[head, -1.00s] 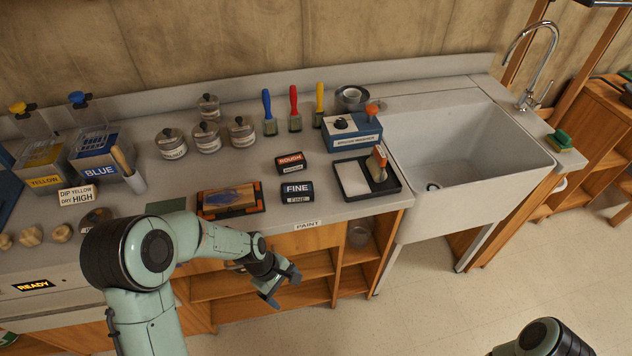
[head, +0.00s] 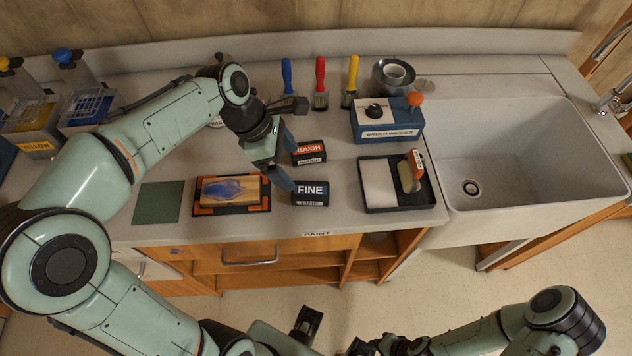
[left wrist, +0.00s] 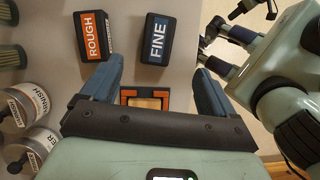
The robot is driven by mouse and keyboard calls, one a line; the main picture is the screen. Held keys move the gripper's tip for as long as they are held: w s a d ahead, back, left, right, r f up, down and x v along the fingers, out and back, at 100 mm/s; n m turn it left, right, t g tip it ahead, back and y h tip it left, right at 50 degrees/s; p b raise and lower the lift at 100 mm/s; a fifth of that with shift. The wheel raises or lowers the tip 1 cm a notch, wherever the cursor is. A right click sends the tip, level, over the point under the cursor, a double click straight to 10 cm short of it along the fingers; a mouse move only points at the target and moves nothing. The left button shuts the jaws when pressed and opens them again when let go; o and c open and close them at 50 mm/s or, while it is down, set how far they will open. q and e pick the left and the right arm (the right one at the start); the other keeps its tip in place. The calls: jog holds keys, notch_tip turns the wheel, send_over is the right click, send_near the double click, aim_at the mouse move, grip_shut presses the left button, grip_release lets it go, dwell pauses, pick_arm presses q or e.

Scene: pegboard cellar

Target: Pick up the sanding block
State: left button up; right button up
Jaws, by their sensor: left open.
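Two small dark sanding blocks lie on the bench. One has an orange-red label reading ROUGH (head: 309,152), the other a blue label reading FINE (head: 311,193). My left gripper (head: 287,160) is open and empty, just left of both blocks. In the left wrist view the ROUGH block (left wrist: 93,36) and the FINE block (left wrist: 158,39) lie beyond the open fingers (left wrist: 157,82), not between them.
A painted board in a black-and-orange holder (head: 262,206) lies in front of the left gripper. A black tray (head: 430,200) and a blue box (head: 395,133) stand right of the blocks, then the sink (head: 520,150). Brushes (head: 320,84) stand behind.

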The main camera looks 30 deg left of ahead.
pick_arm(q)
send_over(309, 190)
jog(key=s+a, duration=0.2)
jog(key=f, duration=0.5)
jog(key=shift+w+d+f+b, duration=0.1)
jog(key=shift+w+f+b, duration=0.2)
jog(key=shift+b, duration=0.1)
jog(key=x, duration=0.5)
jog(key=shift+w+f+b, duration=0.3)
jog(key=shift+b, duration=0.05)
pick_arm(e)
jog(key=shift+s+f, duration=0.5)
jog(key=shift+f, duration=0.35)
pick_arm(q)
jog(key=shift+f, duration=0.2)
jog(key=c, duration=1.2)
